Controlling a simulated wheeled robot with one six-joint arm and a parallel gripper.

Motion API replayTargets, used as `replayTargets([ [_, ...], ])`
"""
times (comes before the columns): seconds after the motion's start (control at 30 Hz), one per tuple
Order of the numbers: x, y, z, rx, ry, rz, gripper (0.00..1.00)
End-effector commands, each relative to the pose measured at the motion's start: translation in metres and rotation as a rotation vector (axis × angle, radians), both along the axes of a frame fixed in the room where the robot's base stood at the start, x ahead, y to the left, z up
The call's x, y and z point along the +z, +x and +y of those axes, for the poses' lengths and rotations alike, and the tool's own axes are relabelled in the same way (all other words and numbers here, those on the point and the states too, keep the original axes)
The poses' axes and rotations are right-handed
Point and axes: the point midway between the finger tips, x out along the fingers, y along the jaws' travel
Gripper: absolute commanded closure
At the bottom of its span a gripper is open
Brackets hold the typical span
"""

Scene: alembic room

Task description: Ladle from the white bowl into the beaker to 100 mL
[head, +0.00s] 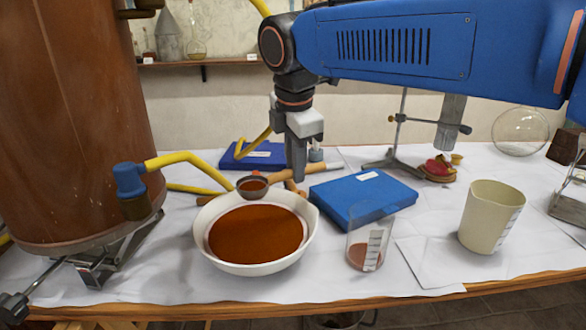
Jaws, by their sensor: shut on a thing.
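The white bowl (213,255) stands on the table left of centre, with a wide pool of red-brown liquid (256,232) in it. My gripper (298,172) points down behind the bowl's right rear rim. It is shut on the ladle, whose small dark cup (252,187) is above the bowl's far rim, with red-brown liquid in it. Part of the ladle's handle is hidden by the gripper. The clear beaker (370,243) stands right of the bowl, with a white graduated strip and a shallow layer of red-brown liquid at its bottom. The marks are too small to read.
A blue box (362,193) lies behind the beaker. A cream beaker (490,215) stands at the right. A large brown vessel (80,120) with a yellow pipe (190,160) fills the left. A stand (400,140) and round flask (520,132) are behind. White paper is clear between the beakers.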

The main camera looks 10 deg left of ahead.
Motion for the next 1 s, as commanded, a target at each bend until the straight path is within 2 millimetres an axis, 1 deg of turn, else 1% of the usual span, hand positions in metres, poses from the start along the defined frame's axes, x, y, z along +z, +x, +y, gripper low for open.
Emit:
replayTargets([
  [0.27, 0.003, 0.0, 0.0, 0.001, 0.008, 0.006, 1.0],
  [1.0, 0.029, 0.0, 0.0, 0.0, 0.008, 0.005, 1.0],
])
